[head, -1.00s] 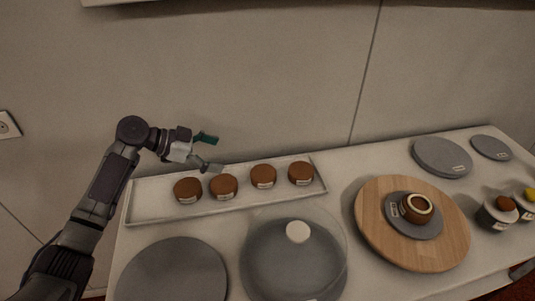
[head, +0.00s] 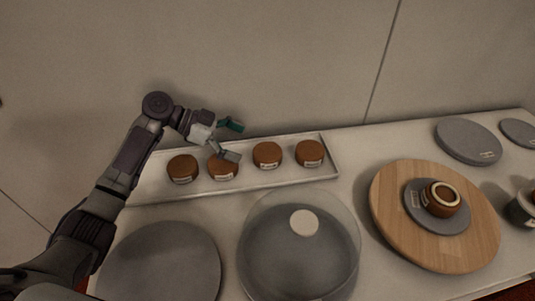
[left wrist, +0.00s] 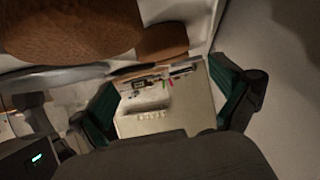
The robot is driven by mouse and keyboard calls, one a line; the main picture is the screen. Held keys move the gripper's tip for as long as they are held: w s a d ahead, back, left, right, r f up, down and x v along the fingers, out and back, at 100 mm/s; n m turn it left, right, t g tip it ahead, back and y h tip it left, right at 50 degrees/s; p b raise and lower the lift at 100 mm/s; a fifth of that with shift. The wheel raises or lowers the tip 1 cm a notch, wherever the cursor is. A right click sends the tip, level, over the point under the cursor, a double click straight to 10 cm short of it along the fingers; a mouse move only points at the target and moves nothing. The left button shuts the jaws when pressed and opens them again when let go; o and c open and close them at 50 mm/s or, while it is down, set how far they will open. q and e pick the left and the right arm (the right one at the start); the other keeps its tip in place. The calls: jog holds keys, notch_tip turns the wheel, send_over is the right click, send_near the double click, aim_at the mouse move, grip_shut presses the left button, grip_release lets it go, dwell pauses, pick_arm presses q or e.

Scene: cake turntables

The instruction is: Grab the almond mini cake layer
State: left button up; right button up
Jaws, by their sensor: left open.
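Several small round brown cake layers stand in a row on a long white tray, each with a small label too small to read, so I cannot tell which is almond. From left to right they are the first (head: 183,168), the second (head: 221,169), the third (head: 267,155) and the fourth (head: 309,153). My left gripper (head: 231,140) is open and empty above the second layer, one finger partly overlapping it in the head view. In the left wrist view, brown layers (left wrist: 70,28) fill the upper left, outside the open green-padded fingers (left wrist: 168,105). My right gripper is out of view.
The white tray (head: 145,190) lies along the wall. In front are a grey disc (head: 162,265) and a clear dome with a white knob (head: 304,222). At right, a wooden turntable (head: 475,235) carries a grey plate (head: 450,222) with a ring-topped brown cake (head: 441,199).

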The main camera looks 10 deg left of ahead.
aim_at(263, 150)
pick_arm(q)
jog(key=x, duration=0.3)
jog(key=p+x, duration=0.1)
jog(key=x, duration=0.4)
jog(key=shift+w+d+f, duration=0.15)
jog(key=shift+w+f, duration=0.1)
jog(key=shift+w, duration=0.05)
jog(key=c, duration=1)
jog(key=shift+r, duration=0.15)
